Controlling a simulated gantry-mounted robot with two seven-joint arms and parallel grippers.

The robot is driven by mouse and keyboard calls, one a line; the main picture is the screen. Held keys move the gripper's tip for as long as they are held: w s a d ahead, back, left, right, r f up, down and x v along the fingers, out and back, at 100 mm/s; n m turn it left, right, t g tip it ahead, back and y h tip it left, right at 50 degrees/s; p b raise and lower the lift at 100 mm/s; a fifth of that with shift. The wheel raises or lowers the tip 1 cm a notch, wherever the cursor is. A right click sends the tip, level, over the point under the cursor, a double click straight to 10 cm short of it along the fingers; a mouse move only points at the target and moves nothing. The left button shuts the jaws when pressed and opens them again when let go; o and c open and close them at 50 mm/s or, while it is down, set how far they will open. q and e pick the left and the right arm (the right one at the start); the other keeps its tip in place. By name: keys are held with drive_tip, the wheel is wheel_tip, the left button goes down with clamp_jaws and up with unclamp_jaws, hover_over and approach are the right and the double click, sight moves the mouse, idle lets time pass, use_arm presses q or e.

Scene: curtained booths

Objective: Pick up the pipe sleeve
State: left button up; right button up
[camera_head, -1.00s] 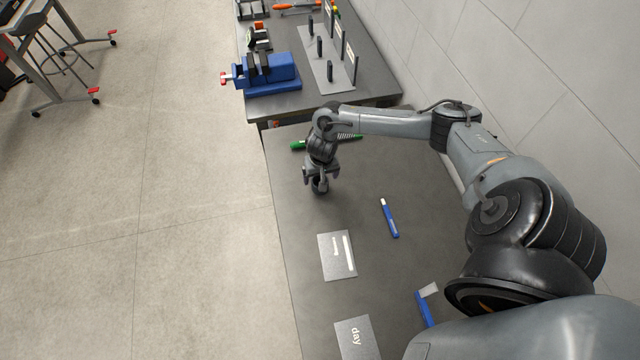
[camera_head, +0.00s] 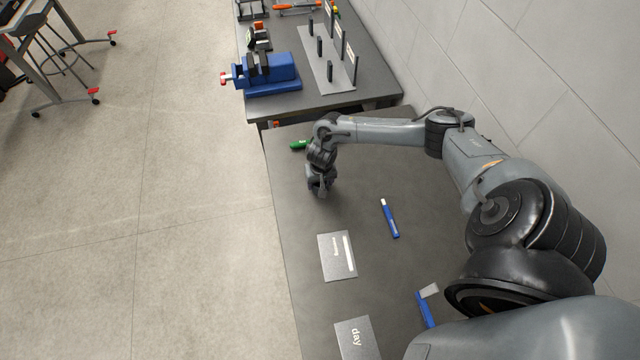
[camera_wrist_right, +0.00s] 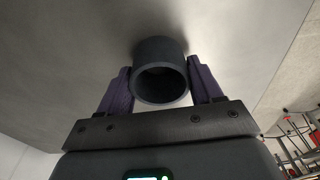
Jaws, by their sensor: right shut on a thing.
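The pipe sleeve (camera_wrist_right: 160,62) is a short dark grey hollow cylinder in the right wrist view, with its round open end facing the camera. My right gripper (camera_wrist_right: 161,84) has one purple-grey finger on each side of the sleeve and is shut on it. In the head view my right gripper (camera_head: 320,190) points down close to the grey table (camera_head: 350,195), near its left edge. The sleeve is hidden there behind the gripper. My left gripper is not in view.
Grey cards (camera_head: 336,262) and a blue scraper (camera_head: 426,308) lie nearer. A blue vise (camera_head: 270,75) stands on the far table. A wall runs along the right.

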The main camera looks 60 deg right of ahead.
drive_tip(key=shift+c, duration=0.8)
drive_tip(key=shift+r, duration=0.15)
